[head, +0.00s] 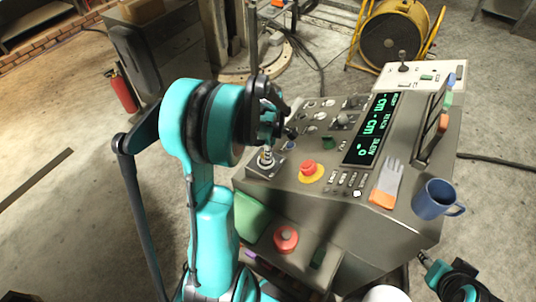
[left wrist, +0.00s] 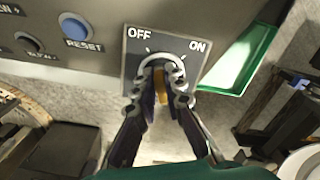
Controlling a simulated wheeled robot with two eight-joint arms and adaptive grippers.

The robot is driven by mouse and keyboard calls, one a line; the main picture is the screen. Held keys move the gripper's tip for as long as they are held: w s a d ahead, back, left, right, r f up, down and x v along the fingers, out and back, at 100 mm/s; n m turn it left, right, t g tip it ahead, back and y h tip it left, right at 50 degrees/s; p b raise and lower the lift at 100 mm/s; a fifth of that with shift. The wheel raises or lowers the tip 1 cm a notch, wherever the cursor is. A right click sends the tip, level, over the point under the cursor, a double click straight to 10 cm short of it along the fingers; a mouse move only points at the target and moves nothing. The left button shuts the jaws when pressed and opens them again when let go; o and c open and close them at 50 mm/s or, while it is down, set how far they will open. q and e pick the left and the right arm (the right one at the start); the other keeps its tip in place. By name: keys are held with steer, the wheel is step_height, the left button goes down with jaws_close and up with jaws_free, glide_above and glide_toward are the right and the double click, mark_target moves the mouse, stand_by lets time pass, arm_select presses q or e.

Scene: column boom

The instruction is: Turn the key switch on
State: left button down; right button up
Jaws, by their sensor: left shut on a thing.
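The key switch plate (left wrist: 133,50) is a grey square marked OFF at left and ON at right, in the left wrist view. A brass-yellow key (left wrist: 161,88) shows between the fingers of my left gripper (left wrist: 161,74), which is shut on it. The fingers cover most of the switch, so its exact angle is hard to read.

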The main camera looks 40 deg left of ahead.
arm_select(q)
steer(key=m, duration=0.2)
steer(key=m+b, duration=0.1)
steer(key=m, duration=0.3)
steer(key=shift+s+d+f, duration=0.1)
steer(key=shift+s, duration=0.2)
steer(key=m, duration=0.2)
steer(key=m+b, duration=0.1)
steer(key=m, duration=0.3)
steer(key=shift+s+m, duration=0.3)
steer(key=shift+s, duration=0.1)
steer(key=c, duration=1.6)
jaws_free()
steer(key=shift+s, duration=0.1)
step_height(320, 180, up, 12)
steer(key=shift+a, duration=0.25)
